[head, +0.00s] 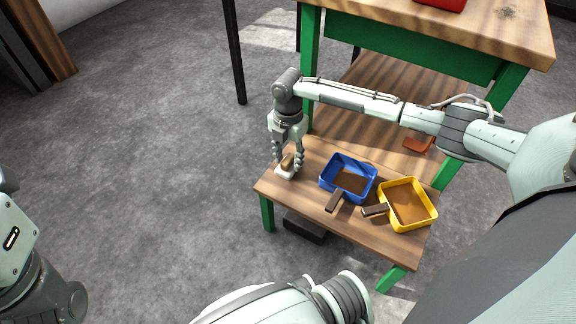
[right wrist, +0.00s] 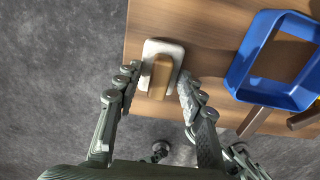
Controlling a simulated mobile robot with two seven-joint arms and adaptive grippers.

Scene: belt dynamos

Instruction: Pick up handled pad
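The handled pad (head: 284,172) has a white base and a tan wooden handle. It lies near the left end of the low wooden table (head: 268,186); it also shows in the right wrist view (right wrist: 150,51). My right gripper (head: 288,160) points down over the pad. In the right wrist view its fingers are spread, one tip on each side of the handle, with a gap visible at least on the left. Whether the right finger touches the pad is unclear. My left gripper is not in view.
A blue tray (head: 326,179) and a yellow tray (head: 432,222), each with a brown-handled tool, sit right of the pad. A taller green-legged workbench (head: 410,60) stands behind. Grey floor lies open on the left.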

